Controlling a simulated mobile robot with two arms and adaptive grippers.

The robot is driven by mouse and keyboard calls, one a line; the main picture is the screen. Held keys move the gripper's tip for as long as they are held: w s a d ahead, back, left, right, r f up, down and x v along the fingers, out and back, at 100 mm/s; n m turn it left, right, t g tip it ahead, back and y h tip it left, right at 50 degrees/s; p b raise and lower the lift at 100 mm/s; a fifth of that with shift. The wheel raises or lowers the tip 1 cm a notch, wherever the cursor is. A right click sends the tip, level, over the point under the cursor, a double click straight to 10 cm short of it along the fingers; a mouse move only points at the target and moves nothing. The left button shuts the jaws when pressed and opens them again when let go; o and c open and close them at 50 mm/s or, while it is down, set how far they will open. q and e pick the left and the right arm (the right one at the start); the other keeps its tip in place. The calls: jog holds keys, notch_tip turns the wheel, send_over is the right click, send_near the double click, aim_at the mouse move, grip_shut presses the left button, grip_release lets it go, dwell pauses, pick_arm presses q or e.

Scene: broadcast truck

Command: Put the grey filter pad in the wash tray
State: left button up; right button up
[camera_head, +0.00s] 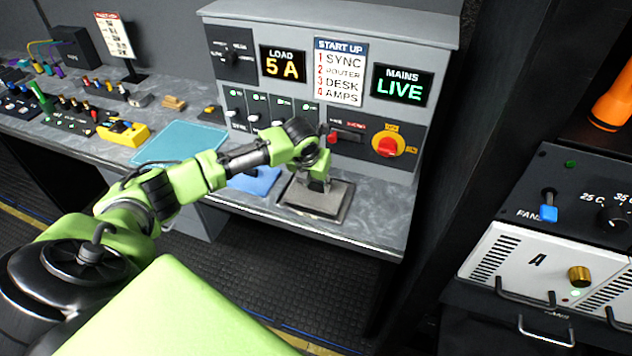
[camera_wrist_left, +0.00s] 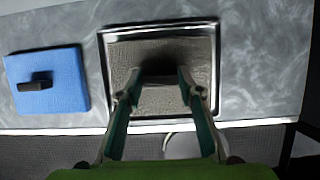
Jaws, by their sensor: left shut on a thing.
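The grey filter pad (camera_head: 303,197) is over or in a shallow metal-rimmed tray (camera_head: 296,206) near the front edge of the counter. In the left wrist view the pad (camera_wrist_left: 155,101) fills most of the area inside the shiny rim (camera_wrist_left: 104,70); I cannot tell whether it rests on the tray's floor. My left gripper (camera_head: 320,186) points down at the pad and is shut on it. What lies between the fingertips (camera_wrist_left: 160,78) is dark and hard to see. My right gripper is not in view.
A blue pad (camera_head: 256,181) with a black tab lies left of the tray. A pale blue mat (camera_head: 180,141) is farther left. A white rack unit (camera_head: 530,265) is at right.

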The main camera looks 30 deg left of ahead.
pick_arm(q)
jog(key=shift+f, duration=0.6)
jog(key=o, duration=1.1)
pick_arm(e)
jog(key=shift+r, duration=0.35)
pick_arm(q)
jog(key=shift+r, duration=0.15)
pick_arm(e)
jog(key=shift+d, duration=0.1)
pick_arm(q)
jog(key=shift+r, duration=0.2)
jog(key=b+v, duration=0.1)
jog(key=v, duration=1)
jog(key=shift+s+r+b, duration=0.15)
jog(key=shift+s+b, duration=0.1)
jog(key=shift+b, duration=0.1)
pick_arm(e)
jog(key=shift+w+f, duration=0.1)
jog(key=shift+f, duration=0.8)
pick_arm(q)
jog(key=shift+d, duration=0.1)
